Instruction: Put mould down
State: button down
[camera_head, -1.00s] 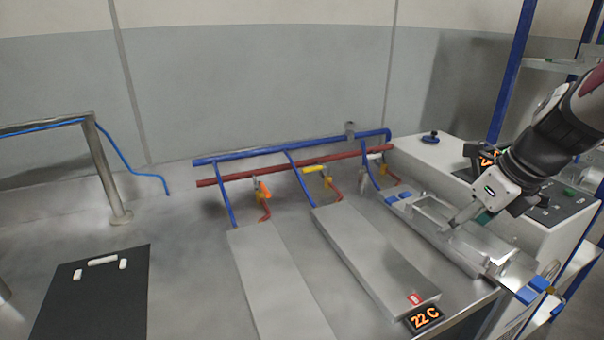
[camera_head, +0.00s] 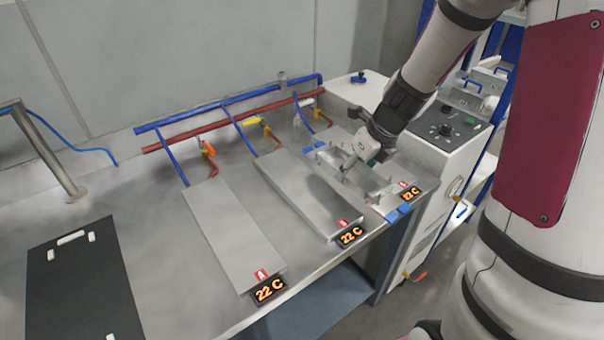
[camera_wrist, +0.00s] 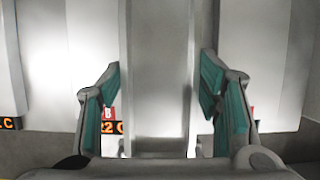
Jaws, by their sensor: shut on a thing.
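The mould is a long grey metal piece. It shows as a broad strip (camera_wrist: 160,65) between the fingers in the wrist view, and in the head view as metal parts (camera_head: 370,181) below my gripper. My gripper (camera_head: 368,157) is at the right end of the bench, over the rightmost plate area, its teal finger pads on both sides of the strip in the wrist view (camera_wrist: 162,95). It is shut on the mould. Whether the mould touches the surface below cannot be told. My gripper and arm hide part of it.
Two flat metal plates, left (camera_head: 223,232) and middle (camera_head: 300,192), lie bare beside it. Displays reading 22 C (camera_head: 269,290) stand at the front edge. Red and blue pipes (camera_head: 235,125) with valves run behind. A white control box (camera_head: 440,135) stands right. A black mat (camera_head: 80,285) lies left.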

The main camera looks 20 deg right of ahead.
jog(key=w+a, duration=0.2)
jog(key=a, duration=0.1)
jog(key=w+a+p, duration=0.1)
jog(key=w+a, duration=0.1)
jog(key=a, duration=0.2)
jog(key=w+a+f, duration=0.1)
jog(key=w+a, duration=0.2)
jog(key=shift+a, duration=0.15)
jog(key=shift+w+a+f, duration=0.1)
jog(key=shift+f, duration=1.65)
jog(key=shift+f, duration=0.15)
jog(key=c, duration=0.5)
grip_release()
